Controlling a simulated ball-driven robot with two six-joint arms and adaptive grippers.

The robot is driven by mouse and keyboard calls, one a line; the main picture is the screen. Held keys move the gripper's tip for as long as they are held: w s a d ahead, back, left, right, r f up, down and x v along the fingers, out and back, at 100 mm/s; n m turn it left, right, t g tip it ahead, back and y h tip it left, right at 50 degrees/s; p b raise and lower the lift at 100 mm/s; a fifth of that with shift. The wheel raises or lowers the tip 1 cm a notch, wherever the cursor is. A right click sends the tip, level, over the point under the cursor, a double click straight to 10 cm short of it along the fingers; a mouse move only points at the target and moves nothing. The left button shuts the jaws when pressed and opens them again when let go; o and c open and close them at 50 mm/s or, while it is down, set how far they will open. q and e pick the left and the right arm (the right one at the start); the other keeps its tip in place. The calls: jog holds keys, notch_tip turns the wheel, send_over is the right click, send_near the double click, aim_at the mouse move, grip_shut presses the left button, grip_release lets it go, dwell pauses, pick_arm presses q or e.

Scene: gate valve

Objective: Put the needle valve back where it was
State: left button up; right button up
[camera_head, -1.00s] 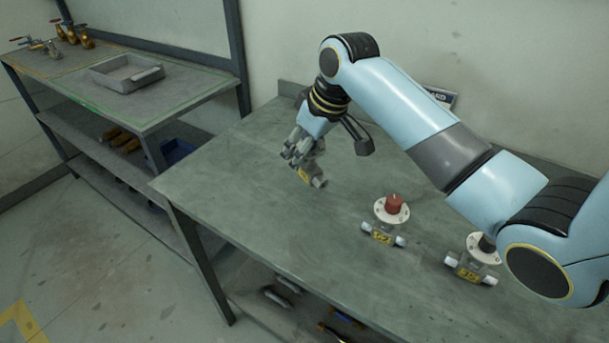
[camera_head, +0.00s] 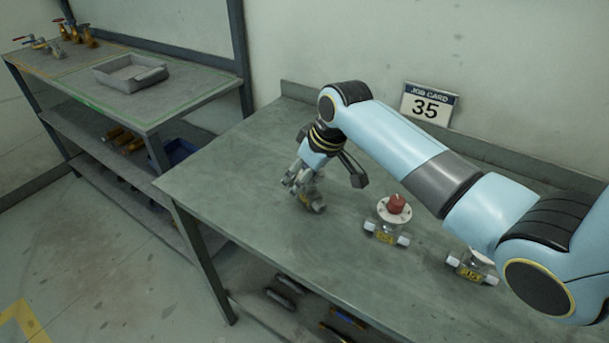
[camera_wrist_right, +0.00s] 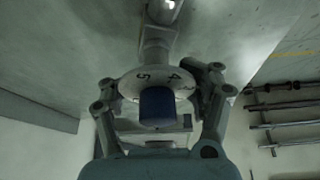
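My right gripper (camera_head: 306,178) points down over the left part of the near table. It is shut on a needle valve (camera_head: 314,206) with a yellow tag, down at the tabletop; I cannot tell whether the valve touches it. In the right wrist view the held valve shows its blue knob (camera_wrist_right: 157,106) and pale numbered dial, with a finger of the right gripper (camera_wrist_right: 160,92) on each side. A red-knobbed valve (camera_head: 393,216) with a yellow tag stands to the right. Another valve (camera_head: 472,266) is partly hidden behind my right arm. My left gripper is not in view.
A job card reading 35 (camera_head: 428,105) leans at the table's back. The near table (camera_head: 235,175) is bare around the gripper's left. A side bench holds a grey tray (camera_head: 130,73) and several valves with red and blue handles (camera_head: 75,33).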

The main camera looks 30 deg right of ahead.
aim_at(321, 200)
jog(key=o, duration=0.6)
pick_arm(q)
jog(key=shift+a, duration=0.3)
pick_arm(e)
jog(key=shift+o, duration=0.2)
jog(key=shift+r, duration=0.2)
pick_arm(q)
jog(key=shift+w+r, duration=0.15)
pick_arm(e)
jog(key=v, duration=1.2)
jog(key=shift+f, duration=0.1)
